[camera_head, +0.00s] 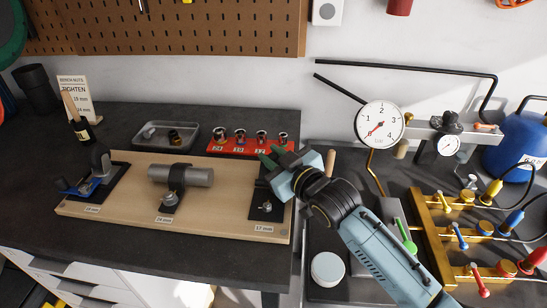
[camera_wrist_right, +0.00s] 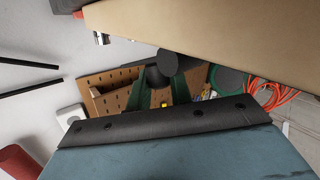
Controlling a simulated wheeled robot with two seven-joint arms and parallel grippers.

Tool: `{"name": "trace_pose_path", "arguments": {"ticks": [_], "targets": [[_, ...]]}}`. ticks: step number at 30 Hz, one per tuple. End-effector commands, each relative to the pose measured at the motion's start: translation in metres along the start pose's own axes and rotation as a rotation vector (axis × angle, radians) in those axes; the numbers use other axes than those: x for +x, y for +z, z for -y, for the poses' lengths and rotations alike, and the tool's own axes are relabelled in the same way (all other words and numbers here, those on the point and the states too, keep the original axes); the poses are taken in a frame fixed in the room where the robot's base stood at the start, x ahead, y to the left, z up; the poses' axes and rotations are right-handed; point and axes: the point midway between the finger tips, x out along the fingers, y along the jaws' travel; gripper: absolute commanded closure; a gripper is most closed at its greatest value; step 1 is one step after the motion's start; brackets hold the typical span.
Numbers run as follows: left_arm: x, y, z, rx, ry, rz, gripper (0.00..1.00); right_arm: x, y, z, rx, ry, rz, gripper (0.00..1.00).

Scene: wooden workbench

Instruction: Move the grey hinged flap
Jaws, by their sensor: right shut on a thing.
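My right gripper (camera_head: 272,160) reaches over the right end of the wooden board (camera_head: 226,222), at the station labelled 17 mm. Its green fingers also show in the wrist view (camera_wrist_right: 161,92), shut on a dark grey, round-ended piece (camera_wrist_right: 162,70). This piece appears to be the grey hinged flap; its hinge is hidden. In the head view the gripper covers most of it. Beneath stands a black bracket (camera_head: 266,208) with a small bolt. My left gripper is not in view.
The board's middle station holds a grey cylinder (camera_head: 180,176) under a black strap. A red rack of sockets (camera_head: 250,147) and a grey tray (camera_head: 166,134) stand behind. To the right are a dial gauge (camera_head: 380,124), a brass valve manifold (camera_head: 440,234) and a white round lid (camera_head: 328,269).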

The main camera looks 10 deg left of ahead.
Motion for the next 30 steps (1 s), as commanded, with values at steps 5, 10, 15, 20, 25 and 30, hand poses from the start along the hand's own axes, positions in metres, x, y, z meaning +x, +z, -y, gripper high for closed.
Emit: {"name": "trace_pose_path", "arguments": {"ticks": [5,10,15,20,25,30], "targets": [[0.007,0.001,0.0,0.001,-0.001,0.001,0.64,-0.004,-0.003,0.003,-0.074,0.031,-0.081,1.0],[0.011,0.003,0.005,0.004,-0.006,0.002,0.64,-0.007,-0.006,0.005,-0.126,0.052,-0.137,1.0],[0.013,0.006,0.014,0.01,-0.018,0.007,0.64,-0.009,-0.009,0.006,-0.156,0.064,-0.168,1.0],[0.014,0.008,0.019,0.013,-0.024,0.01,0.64,-0.01,-0.01,0.006,-0.165,0.068,-0.179,1.0],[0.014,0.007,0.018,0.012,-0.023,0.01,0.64,-0.01,-0.01,0.006,-0.166,0.068,-0.18,1.0],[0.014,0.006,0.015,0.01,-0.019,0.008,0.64,-0.01,-0.01,0.006,-0.165,0.068,-0.179,0.76]]}}
